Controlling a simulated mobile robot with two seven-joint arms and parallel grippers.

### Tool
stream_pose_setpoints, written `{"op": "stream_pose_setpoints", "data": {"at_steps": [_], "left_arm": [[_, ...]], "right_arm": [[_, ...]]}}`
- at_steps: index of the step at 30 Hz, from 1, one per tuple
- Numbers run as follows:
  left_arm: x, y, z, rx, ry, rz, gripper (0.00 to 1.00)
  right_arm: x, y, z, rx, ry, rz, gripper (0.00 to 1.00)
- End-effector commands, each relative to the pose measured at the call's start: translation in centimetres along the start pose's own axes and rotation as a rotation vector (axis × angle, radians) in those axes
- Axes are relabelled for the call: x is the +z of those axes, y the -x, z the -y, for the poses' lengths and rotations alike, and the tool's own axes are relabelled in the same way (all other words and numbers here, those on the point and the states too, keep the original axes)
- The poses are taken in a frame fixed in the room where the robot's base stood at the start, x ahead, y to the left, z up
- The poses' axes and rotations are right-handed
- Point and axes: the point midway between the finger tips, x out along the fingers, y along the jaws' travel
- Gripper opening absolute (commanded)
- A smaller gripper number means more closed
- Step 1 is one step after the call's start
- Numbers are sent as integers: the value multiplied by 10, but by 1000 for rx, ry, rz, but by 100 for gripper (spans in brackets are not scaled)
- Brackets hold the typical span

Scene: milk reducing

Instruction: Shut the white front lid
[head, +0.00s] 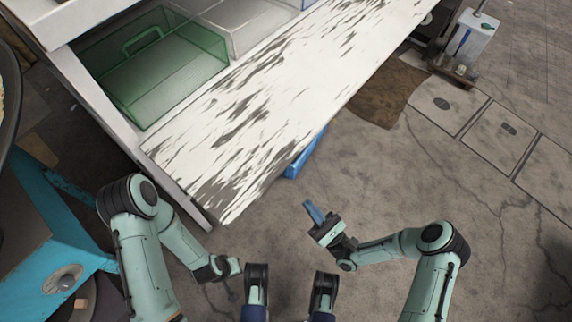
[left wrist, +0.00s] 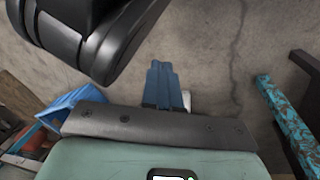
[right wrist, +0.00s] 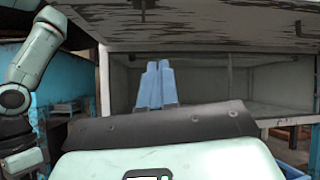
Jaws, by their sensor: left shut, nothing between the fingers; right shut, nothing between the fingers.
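The white front lid (head: 270,95) is a long panel with dark worn streaks, running diagonally across the head view. It lies folded out in front of the compartment with the bins. In the right wrist view what looks like its underside (right wrist: 205,25) spans the top. My right gripper (head: 313,212), with blue fingers, is shut and empty, below and apart from the lid's front edge in the head view. It also shows in the right wrist view (right wrist: 156,85). My left gripper (left wrist: 163,85) is shut and empty over the floor; its fingers are not clear in the head view.
A green clear bin (head: 165,65) and a pale bin (head: 240,25) sit behind the lid. A blue object (head: 305,155) shows under its front edge. A turquoise cabinet (head: 45,250) stands at left. The concrete floor (head: 490,210) at right is mostly clear.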

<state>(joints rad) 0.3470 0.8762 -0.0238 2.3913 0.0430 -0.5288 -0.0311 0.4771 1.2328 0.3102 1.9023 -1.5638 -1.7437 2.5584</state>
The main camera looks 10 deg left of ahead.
Motion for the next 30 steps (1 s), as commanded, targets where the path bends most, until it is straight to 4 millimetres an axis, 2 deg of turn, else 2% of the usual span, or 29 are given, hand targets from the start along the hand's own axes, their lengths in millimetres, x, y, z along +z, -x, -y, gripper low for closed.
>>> {"op": "stream_pose_setpoints", "data": {"at_steps": [4, 10, 23, 30], "left_arm": [[-3, 2, -11, 21, 0, -13, 0], [-5, 3, -14, 27, 1, -20, 0], [-13, 9, -20, 38, -6, -45, 0], [-21, 17, -26, 49, -12, -73, 0]], "right_arm": [[18, -4, -7, 31, -164, 116, 0], [23, -17, -8, 42, -203, 143, 0], [36, -103, -11, 43, -199, 140, 0], [61, -123, -6, 42, -199, 138, 0]]}}
